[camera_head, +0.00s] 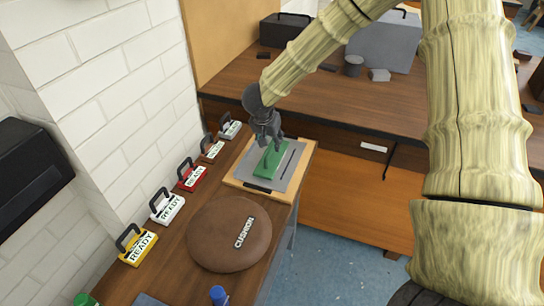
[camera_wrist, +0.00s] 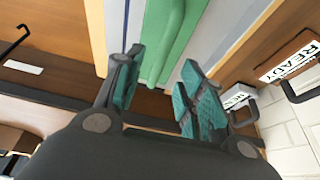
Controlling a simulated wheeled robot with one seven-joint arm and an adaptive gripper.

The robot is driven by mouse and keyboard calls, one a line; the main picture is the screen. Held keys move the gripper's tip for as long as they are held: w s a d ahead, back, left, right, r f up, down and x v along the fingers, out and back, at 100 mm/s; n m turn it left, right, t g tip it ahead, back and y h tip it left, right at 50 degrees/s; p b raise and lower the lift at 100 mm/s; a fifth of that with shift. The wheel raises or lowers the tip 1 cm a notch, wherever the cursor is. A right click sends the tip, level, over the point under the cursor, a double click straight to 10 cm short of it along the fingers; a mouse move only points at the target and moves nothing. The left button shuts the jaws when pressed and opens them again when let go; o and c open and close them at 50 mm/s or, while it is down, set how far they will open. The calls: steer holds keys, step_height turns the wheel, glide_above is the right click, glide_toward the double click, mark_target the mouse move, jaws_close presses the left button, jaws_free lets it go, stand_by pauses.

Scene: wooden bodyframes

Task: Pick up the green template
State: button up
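The green template (camera_head: 269,161) is a flat green piece with a raised ridge. It lies on a grey sheet on a wooden board (camera_head: 240,181) at the far end of the side bench. My gripper (camera_head: 268,137) is right above its far end in the head view. In the wrist view my gripper (camera_wrist: 160,92) has its two teal-padded fingers spread apart, with nothing between the pads. The green template (camera_wrist: 163,40) shows beyond the fingertips there, its ridge roughly in line with the gap. Whether a fingertip touches it cannot be told.
A brown round cushion (camera_head: 229,234) lies nearer on the bench. Several padlock-shaped READY tags (camera_head: 167,208) stand along the white brick wall (camera_head: 110,80). A dark pencil-like item lies beside the template. A long wooden desk (camera_head: 340,105) stands behind. A blue-capped bottle (camera_head: 219,295) is in front.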

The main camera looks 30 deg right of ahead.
mark_target(272, 147)
steer(key=shift+p+x, duration=0.45)
steer(key=shift+x, duration=2.3)
steer(key=shift+s+a, duration=0.1)
steer(key=shift+s, duration=0.05)
steer(key=shift+f+p, duration=0.3)
steer(key=shift+p, duration=0.15)
jaws_close()
